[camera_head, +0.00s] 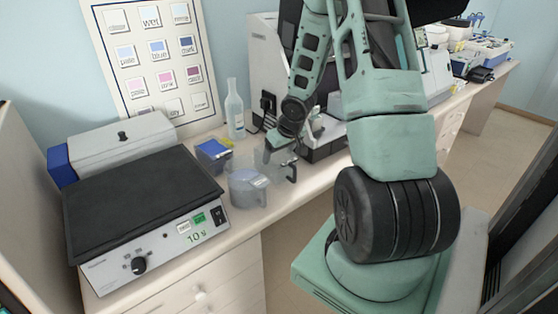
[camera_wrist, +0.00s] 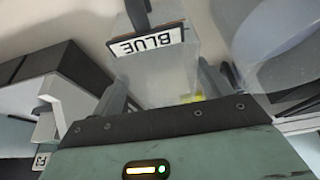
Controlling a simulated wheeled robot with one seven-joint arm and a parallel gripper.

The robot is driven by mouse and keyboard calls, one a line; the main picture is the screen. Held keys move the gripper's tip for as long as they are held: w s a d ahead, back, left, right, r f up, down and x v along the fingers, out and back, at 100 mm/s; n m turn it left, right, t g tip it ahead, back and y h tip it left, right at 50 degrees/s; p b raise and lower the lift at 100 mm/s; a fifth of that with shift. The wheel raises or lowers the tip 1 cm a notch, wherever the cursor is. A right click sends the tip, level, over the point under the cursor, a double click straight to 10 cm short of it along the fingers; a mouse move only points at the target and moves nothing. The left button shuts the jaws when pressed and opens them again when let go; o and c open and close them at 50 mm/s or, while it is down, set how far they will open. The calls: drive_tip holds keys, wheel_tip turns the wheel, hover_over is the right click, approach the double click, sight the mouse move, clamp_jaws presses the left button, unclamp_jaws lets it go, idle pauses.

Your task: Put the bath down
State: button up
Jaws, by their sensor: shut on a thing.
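The bath is a clear box with a white label reading BLUE and a dark handle. In the wrist view the bath (camera_wrist: 160,72) stands between the two fingers of my gripper (camera_wrist: 165,88), which is shut on it. In the head view my gripper (camera_head: 278,146) is low over the front part of the bench, and the see-through bath (camera_head: 277,160) shows faintly below it, with a dark handle at its right. I cannot tell whether the bath's base touches the bench (camera_head: 240,222).
A round clear vessel (camera_head: 247,190) stands close to the bath's left. A blue-topped box (camera_head: 212,154) and a clear bottle (camera_head: 235,112) are behind. A hot plate (camera_head: 140,195) fills the left. A microscope (camera_head: 322,130) stands right of my gripper. The bench's front edge is near.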

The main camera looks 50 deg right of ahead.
drive_tip(key=shift+f, duration=0.6)
drive_tip(key=shift+f, duration=0.2)
drive_tip(key=o, duration=2)
drive_tip(key=shift+o, duration=0.2)
